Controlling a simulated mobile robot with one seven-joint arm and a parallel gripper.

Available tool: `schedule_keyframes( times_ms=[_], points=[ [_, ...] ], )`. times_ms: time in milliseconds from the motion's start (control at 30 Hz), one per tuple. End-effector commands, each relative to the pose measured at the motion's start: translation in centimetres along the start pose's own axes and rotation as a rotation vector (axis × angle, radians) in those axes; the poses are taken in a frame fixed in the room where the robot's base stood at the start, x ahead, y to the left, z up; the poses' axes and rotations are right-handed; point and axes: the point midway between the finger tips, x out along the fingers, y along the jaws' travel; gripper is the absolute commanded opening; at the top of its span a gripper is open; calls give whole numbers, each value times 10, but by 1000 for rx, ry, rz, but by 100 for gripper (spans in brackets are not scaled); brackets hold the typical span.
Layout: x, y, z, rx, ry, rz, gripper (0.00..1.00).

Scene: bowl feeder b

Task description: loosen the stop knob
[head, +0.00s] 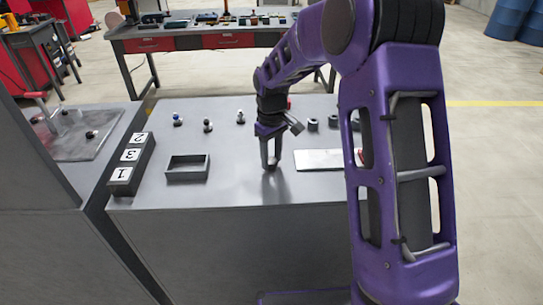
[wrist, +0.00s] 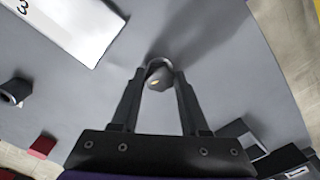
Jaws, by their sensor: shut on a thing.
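The stop knob (wrist: 158,78) is a small dark grey piece with a tan mark on its face, seen between the fingertips in the wrist view. My gripper (wrist: 160,68) is shut on it, one finger at each side. In the head view my gripper (head: 270,165) points straight down at the grey bench top, between the grey tray and the white plate. The knob is mostly hidden by the fingers there. I cannot tell how far it is turned.
A white plate (head: 322,160) lies close to the right of my gripper. An open grey tray (head: 187,176) and a block numbered 2, 3, 1 (head: 131,160) are to the left. Small knobbed pegs (head: 208,126) and dark cylinders (head: 312,124) stand behind. The front bench top is clear.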

Motion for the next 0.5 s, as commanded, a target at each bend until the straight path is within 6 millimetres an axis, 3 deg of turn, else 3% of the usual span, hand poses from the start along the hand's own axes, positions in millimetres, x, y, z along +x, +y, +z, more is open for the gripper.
schedule_keyframes(
  times_ms=[100,133,267,500],
  points=[
    [1,0,1,1,-3,-1,0],
    [1,0,1,1,-3,-1,50],
    [1,0,1,1,-2,-1,73],
    [0,0,0,1,-1,0,75]
  ],
)
